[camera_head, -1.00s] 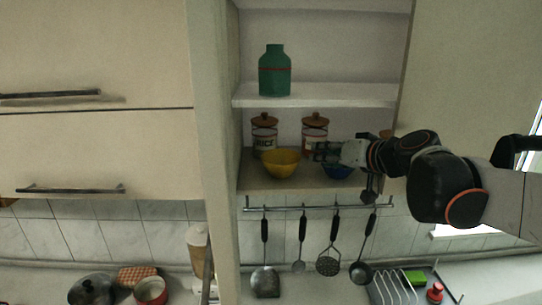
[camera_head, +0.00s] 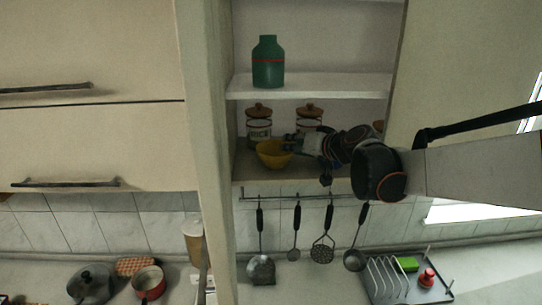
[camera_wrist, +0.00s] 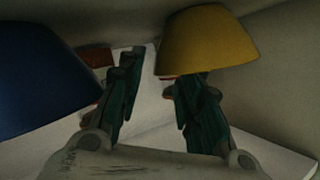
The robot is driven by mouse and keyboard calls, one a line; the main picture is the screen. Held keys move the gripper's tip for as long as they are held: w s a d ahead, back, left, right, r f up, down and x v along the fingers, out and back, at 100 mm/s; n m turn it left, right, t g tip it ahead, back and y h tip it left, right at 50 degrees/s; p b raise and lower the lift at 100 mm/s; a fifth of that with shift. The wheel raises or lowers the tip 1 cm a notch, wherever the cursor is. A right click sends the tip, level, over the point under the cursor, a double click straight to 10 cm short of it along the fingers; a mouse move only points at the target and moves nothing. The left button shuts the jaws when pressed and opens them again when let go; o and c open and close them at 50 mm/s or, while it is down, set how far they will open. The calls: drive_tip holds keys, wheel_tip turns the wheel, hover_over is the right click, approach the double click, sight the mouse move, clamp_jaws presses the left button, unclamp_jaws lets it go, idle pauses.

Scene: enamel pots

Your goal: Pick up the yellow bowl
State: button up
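The yellow bowl (camera_head: 272,155) stands on the lower shelf of the open cupboard. My gripper (camera_head: 291,145) reaches in from the right at the bowl's right rim. In the wrist view the yellow bowl (camera_wrist: 210,42) appears upside down at the upper right. My gripper (camera_wrist: 155,72) has its two dark green fingers apart, with a gap between them. The right finger's tip overlaps the bowl's rim and seems partly hidden by it; the left finger is outside the bowl. I cannot tell whether either finger touches it.
A blue bowl (camera_wrist: 42,80) is close on the left in the wrist view. Two lidded jars (camera_head: 259,125) (camera_head: 309,122) stand behind the yellow bowl. A green bottle (camera_head: 268,62) stands on the shelf above. Utensils hang from a rail (camera_head: 285,197) below.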

drive_tip(key=shift+x, duration=1.35)
clamp_jaws()
